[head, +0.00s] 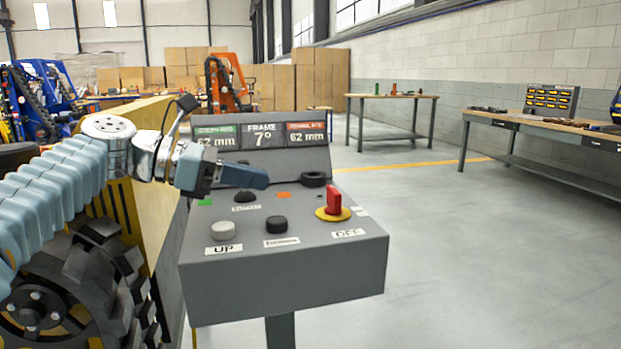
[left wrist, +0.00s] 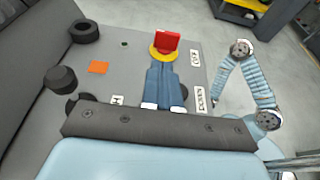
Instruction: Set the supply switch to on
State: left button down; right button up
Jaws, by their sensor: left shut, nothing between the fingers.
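The supply switch (head: 333,201) is a red handle on a round yellow base, at the right of the grey control panel (head: 285,279). A label reading OFF (head: 348,233) lies in front of it, and a smaller label (head: 360,211) lies to its right. I cannot tell which label the handle points at. My left gripper (head: 262,181) is shut and empty, above the panel and left of the switch. In the left wrist view, the shut blue fingers (left wrist: 160,68) point towards the red handle (left wrist: 168,42) and overlap the near edge of its base; contact is unclear. My right gripper is not in view.
A white UP button (head: 222,230), a black button (head: 276,224) and black knobs (head: 245,196) (head: 314,179) stand on the panel. Displays (head: 262,135) rise behind. The floor at right is open, with workbenches (head: 540,125) beyond.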

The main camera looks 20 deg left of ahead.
aim_at(328, 193)
pick_arm(q)
jog(key=b+x, duration=0.1)
jog(key=x, duration=0.9)
jog(key=shift+a+f, duration=0.1)
jog(key=shift+p, duration=0.45)
jog(key=shift+w+m+g, duration=0.1)
jog(key=shift+m+g, duration=0.3)
jog(key=shift+h+p, duration=0.3)
jog(key=shift+p, duration=0.05)
